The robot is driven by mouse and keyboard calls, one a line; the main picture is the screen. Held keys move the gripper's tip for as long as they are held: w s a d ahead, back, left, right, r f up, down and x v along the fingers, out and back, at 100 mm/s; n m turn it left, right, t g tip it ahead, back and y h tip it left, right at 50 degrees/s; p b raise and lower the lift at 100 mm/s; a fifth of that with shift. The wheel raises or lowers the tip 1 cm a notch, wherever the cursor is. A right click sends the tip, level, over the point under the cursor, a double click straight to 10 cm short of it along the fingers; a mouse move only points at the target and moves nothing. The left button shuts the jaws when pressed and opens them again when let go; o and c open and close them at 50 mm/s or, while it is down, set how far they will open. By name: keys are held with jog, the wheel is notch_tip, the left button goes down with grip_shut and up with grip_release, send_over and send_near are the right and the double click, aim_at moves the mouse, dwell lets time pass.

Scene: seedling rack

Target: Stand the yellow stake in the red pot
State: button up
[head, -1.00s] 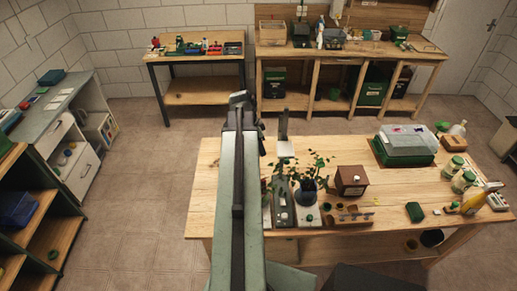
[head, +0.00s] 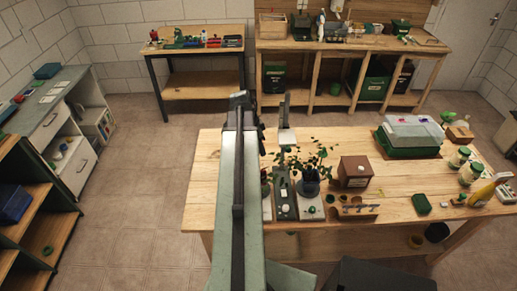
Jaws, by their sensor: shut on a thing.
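My arm (head: 240,190) reaches forward over the left part of the wooden bench. Its far end hides what lies behind it, and my gripper's fingertips cannot be made out. I cannot make out the yellow stake. Small red things (head: 213,42) stand on the far left table, too small to tell whether one is the red pot.
The wooden bench (head: 220,165) carries a leafy potted plant (head: 310,188), a brown box (head: 355,171), a green-based clear-lidded tray (head: 412,136) and a yellow bottle (head: 487,190). Shelves (head: 35,225) stand at the left. Tiled floor (head: 130,150) is clear between shelves and bench.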

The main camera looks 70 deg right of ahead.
notch_tip(320, 180, down, 4)
jog(key=b, duration=0.3)
jog(key=shift+r, duration=0.25)
jog(key=o, duration=1.4)
jog(key=shift+r, duration=0.1)
jog(key=p+v, duration=0.8)
jog(key=shift+f, duration=0.2)
